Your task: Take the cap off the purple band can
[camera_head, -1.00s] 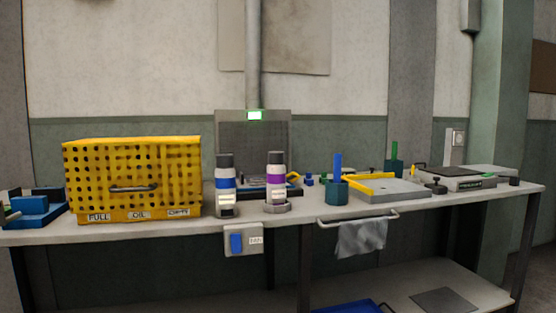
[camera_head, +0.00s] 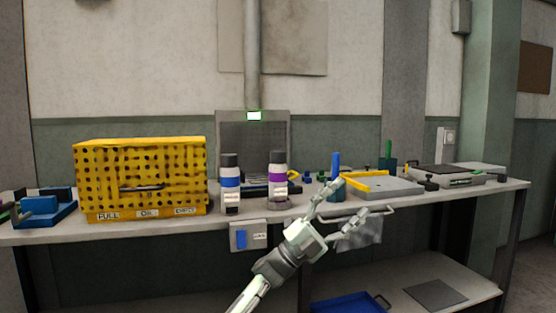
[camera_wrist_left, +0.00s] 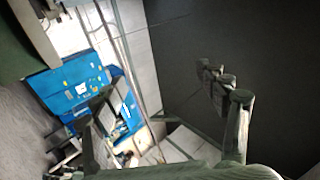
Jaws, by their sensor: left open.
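The purple band can (camera_head: 277,179) stands upright on the bench in the head view, with its dark cap (camera_head: 277,157) on top. It stands in a low grey round base (camera_head: 277,202). My left gripper (camera_head: 345,206) is open and empty in front of the bench edge, to the right of the can and apart from it. The left wrist view shows the gripper's spread fingers (camera_wrist_left: 165,120) with nothing between them. The can is not recognisable in the wrist view. My right gripper is not in view.
A blue band can (camera_head: 230,185) stands just left of the purple one. A yellow perforated box (camera_head: 140,178) is further left. A teal cup with a blue stick (camera_head: 336,162) and a grey tray (camera_head: 385,188) are to the right. A rail with a cloth (camera_head: 368,234) hangs at the front.

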